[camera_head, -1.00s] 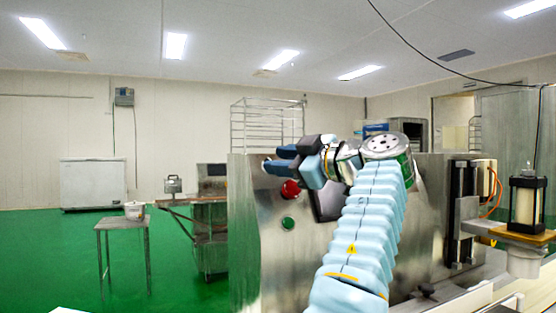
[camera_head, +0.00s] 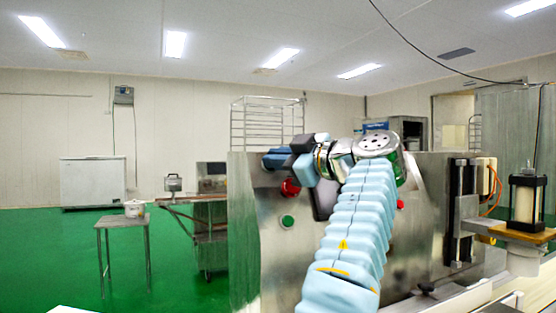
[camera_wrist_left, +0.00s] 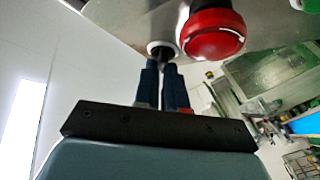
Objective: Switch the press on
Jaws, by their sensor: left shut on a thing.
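The press is a steel cabinet (camera_head: 262,255) in the middle of the head view. Its front carries a red mushroom button (camera_head: 290,188) and a green button (camera_head: 288,221) below it. My left gripper (camera_head: 272,159) is at the upper left of this front, just above the red button. In the left wrist view, its dark blue fingers (camera_wrist_left: 163,66) are shut on a small dark switch knob with a white ring (camera_wrist_left: 160,45). The red button (camera_wrist_left: 213,35) is right beside them. The fingers hide most of the knob, so its setting cannot be told. My right gripper is out of view.
A second red button (camera_head: 400,204) shows just right of my left arm. A column unit with a clear cylinder (camera_head: 525,203) stands at the right. A small table with a white pot (camera_head: 134,209) stands at the left, with free green floor around it.

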